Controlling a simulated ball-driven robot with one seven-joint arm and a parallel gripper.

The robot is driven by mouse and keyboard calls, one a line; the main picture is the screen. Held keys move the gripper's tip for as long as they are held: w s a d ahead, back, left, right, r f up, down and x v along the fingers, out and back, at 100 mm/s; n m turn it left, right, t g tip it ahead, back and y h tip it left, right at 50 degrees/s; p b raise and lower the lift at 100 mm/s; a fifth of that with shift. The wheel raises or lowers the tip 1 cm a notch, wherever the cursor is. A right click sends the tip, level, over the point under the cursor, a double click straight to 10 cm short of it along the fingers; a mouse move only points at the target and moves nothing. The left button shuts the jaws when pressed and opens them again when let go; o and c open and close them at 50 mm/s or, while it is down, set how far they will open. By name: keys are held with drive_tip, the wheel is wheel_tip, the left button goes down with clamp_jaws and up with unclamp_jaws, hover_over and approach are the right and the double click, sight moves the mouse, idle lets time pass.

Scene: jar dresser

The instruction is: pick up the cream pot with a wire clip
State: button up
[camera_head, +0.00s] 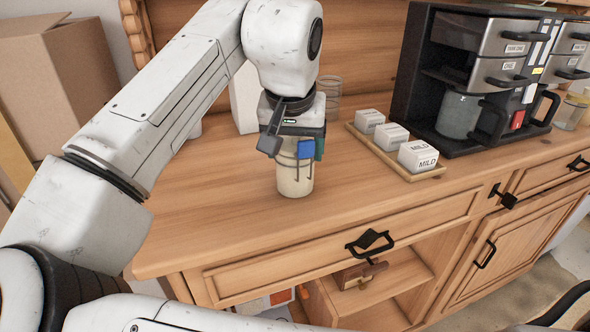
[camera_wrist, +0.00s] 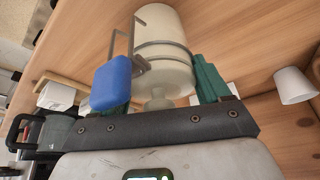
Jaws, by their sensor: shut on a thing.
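The cream pot with a wire clip (camera_head: 295,180) is upright at the dresser top, below my gripper (camera_head: 297,150). Its thin dark wire shows on its side. In the wrist view the cream pot (camera_wrist: 165,28) lies between the blue and the green finger pads of my gripper (camera_wrist: 160,82), with its wire clip beside the blue pad. My gripper is shut on the pot from above. The pot's upper part is partly hidden by the fingers in the head view. I cannot tell whether its base touches the wood.
White boxes (camera_head: 417,155), one marked MILD, stand on a wooden tray (camera_head: 432,173) to the right. A black coffee machine (camera_head: 440,145) is beyond. A clear glass (camera_head: 330,86) stands behind my gripper. The dresser top (camera_head: 215,215) is free at front left.

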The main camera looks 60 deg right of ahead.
clamp_jaws()
idle(0.3)
drive_tip(key=shift+r, duration=0.1)
